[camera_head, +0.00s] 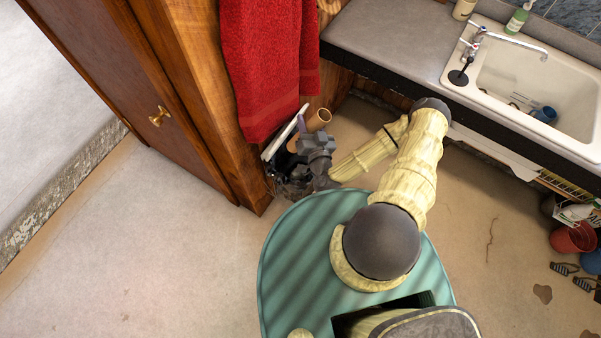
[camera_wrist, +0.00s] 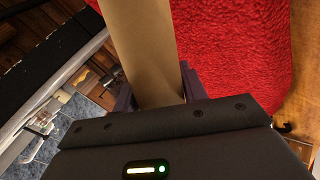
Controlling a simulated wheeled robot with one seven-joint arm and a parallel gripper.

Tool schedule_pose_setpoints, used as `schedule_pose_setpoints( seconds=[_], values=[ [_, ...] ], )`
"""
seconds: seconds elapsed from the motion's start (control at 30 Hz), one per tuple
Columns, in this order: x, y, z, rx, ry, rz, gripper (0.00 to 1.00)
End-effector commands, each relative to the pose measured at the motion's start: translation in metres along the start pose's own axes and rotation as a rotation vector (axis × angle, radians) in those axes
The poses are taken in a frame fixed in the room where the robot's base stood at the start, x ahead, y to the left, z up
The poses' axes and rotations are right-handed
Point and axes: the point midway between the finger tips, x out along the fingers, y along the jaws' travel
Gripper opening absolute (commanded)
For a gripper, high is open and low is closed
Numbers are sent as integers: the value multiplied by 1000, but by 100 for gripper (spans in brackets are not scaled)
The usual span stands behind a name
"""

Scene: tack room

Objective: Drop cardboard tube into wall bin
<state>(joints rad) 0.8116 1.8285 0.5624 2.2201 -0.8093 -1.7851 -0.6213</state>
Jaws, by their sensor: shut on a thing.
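The cardboard tube (camera_head: 320,118) is tan and shows an open round end in the head view, beside the red towel. In the wrist view the tube (camera_wrist: 145,45) runs up from between the purple fingers to the top edge. My gripper (camera_wrist: 157,88) is shut on it; in the head view my gripper (camera_head: 302,128) is partly hidden by the wrist. A narrow white-edged thing (camera_head: 284,133) with a dark part below stands against the cabinet, close left of my gripper. It may be the wall bin, but I cannot tell; its inside is hidden.
The red towel (camera_head: 270,60) hangs close by and fills the right of the wrist view (camera_wrist: 235,45). A wooden cabinet (camera_head: 190,100) stands left. A grey counter (camera_head: 400,35) with a white sink (camera_head: 545,80) is at the upper right. Floor at the lower left is clear.

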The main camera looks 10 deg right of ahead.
Motion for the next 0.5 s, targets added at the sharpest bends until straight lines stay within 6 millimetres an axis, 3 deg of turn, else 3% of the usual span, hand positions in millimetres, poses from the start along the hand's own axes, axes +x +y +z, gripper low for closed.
schedule_pose_setpoints(
  seconds=[0.27, 0.5],
  values=[
    [2, 4, 8, -2, -1, -1, 21],
    [15, 22, 39, -11, -2, -4, 21]
  ],
)
